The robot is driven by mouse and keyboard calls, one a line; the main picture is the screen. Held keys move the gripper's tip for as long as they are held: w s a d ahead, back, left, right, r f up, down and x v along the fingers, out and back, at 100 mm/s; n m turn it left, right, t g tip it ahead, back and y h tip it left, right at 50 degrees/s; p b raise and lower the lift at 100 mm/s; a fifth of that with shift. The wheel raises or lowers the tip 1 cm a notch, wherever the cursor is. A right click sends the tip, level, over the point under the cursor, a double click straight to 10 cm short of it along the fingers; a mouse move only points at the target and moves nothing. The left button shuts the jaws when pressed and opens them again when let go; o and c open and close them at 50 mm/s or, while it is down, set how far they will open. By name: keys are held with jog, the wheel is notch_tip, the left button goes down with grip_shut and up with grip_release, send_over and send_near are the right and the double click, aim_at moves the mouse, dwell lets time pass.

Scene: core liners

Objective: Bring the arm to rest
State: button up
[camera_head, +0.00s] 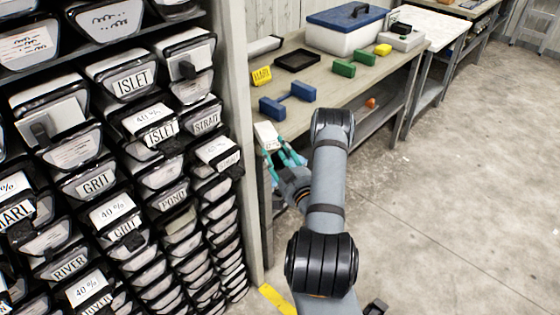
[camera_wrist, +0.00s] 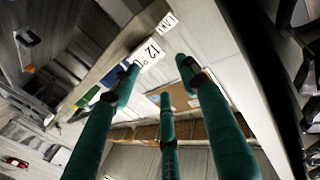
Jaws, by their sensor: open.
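My gripper (camera_head: 284,157) has teal fingers and sits at the end of my grey arm, between the labelled rack and the near end of the workbench. In the wrist view its fingers (camera_wrist: 165,85) are spread apart and nothing is held between them. A white card (camera_head: 267,135) is just above the fingers in the head view.
A rack of labelled black bins (camera_head: 95,185) fills the left. The workbench (camera_head: 335,88) carries a blue-lidded box (camera_head: 343,32), a black tray (camera_head: 297,60), a yellow "MARL" block (camera_head: 262,76), and blue and green blocks. The concrete floor (camera_head: 450,210) at right is clear.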

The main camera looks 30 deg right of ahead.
aim_at(274, 146)
jog(key=shift+s+a+b, duration=0.1)
jog(key=shift+s+b, duration=0.3)
jog(key=shift+s, duration=0.7)
jog(key=shift+w+d+p, duration=0.2)
jog(key=shift+w+p, duration=1.2)
jog(key=shift+w, duration=1.2)
jog(key=shift+r, duration=0.1)
